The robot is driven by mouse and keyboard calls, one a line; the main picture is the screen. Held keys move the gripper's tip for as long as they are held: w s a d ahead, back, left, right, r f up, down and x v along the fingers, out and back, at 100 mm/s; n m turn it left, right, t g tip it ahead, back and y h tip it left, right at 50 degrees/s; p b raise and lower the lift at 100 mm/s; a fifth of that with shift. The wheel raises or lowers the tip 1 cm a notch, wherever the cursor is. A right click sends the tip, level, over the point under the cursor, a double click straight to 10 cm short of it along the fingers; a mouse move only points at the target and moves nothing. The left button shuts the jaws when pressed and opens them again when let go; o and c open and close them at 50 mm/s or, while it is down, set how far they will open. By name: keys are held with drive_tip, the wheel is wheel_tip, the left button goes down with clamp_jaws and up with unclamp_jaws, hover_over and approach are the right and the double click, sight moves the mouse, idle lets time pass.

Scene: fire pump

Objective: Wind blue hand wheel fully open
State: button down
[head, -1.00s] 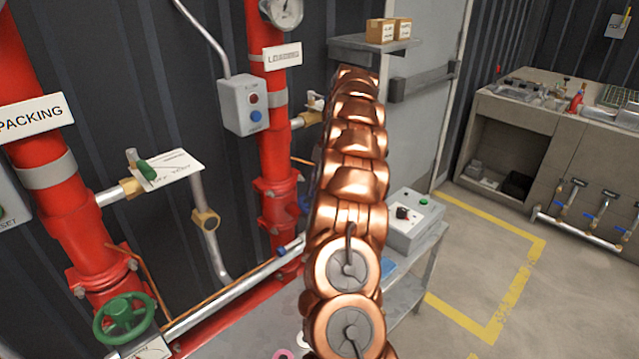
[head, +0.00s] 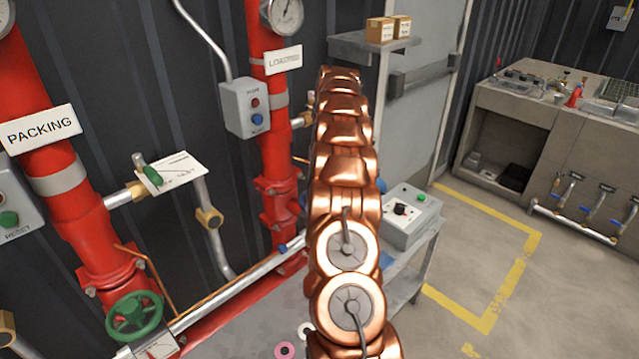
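The blue hand wheel is mostly hidden behind my copper-coloured arm. Small blue bits, perhaps its rim, show at the arm's right edge (head: 381,185) and left edge (head: 303,200), near the lower part of the red pipe (head: 277,165) under the "LOADED" sign. My arm rises through the middle of the head view and bends away toward that pipe. My gripper is hidden behind the arm, so its state and any contact with the wheel do not show.
A green hand wheel (head: 135,315) sits at the lower left by the "PACKING" pipe (head: 75,215). A grey control box (head: 410,217) stands on a metal table right of my arm. A sink counter (head: 560,130) is at the right. The yellow-marked floor (head: 480,250) is clear.

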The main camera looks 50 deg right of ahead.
drive_tip(key=n+g+p, duration=0.1)
drive_tip(key=n, duration=0.1)
drive_tip(key=shift+d+r+n+h, duration=0.1)
drive_tip(key=shift+n+h, duration=0.2)
drive_tip(key=shift+n, duration=0.1)
drive_tip(key=shift+r, duration=0.1)
drive_tip(key=shift+n, duration=0.4)
drive_tip(key=c, duration=0.6)
unclamp_jaws()
drive_tip(key=shift+o, duration=0.2)
